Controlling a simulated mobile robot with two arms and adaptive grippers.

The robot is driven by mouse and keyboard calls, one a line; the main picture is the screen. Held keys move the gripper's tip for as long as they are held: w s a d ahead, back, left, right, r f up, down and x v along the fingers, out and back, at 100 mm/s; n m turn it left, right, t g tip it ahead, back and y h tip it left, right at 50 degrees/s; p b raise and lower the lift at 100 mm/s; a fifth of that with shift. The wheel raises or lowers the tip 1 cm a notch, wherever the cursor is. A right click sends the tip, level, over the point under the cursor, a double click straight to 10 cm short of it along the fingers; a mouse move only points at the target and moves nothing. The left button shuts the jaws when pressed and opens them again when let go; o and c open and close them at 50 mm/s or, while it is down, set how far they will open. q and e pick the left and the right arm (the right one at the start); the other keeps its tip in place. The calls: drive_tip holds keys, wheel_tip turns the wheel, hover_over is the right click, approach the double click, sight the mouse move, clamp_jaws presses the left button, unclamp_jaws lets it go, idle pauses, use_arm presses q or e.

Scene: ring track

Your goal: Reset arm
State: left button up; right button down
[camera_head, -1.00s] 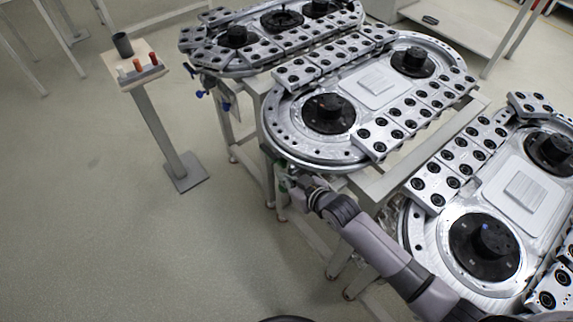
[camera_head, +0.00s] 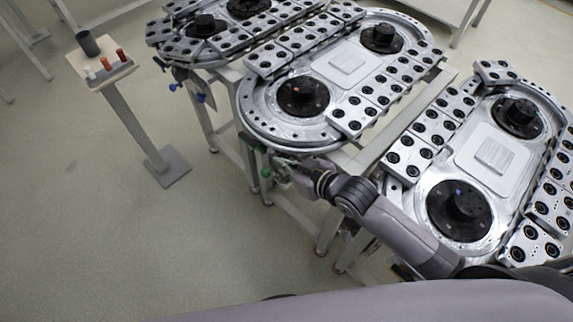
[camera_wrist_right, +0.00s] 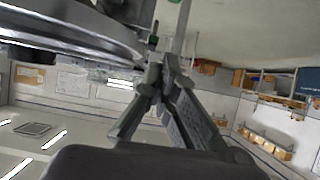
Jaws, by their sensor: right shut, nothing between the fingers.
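My right arm (camera_head: 395,228) reaches in from the lower right of the head view. Its right gripper (camera_head: 280,165) is beside the near edge of the middle ring track (camera_head: 255,125), slightly below the rim. In the right wrist view the two fingers of this gripper (camera_wrist_right: 165,78) meet at their tips, with nothing between them. A large grey part of my own body spans the bottom of the head view. My left gripper is not in view.
Another ring track (camera_head: 485,165) stands at right, close to my right arm, and a third (camera_head: 205,45) at the top left. A small stand (camera_head: 102,72) holds a dark cup (camera_head: 88,43) and several small coloured pieces.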

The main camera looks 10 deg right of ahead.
drive_tip(key=shift+s+d+r, duration=0.15)
drive_tip(key=shift+s, duration=0.05)
idle(0.3)
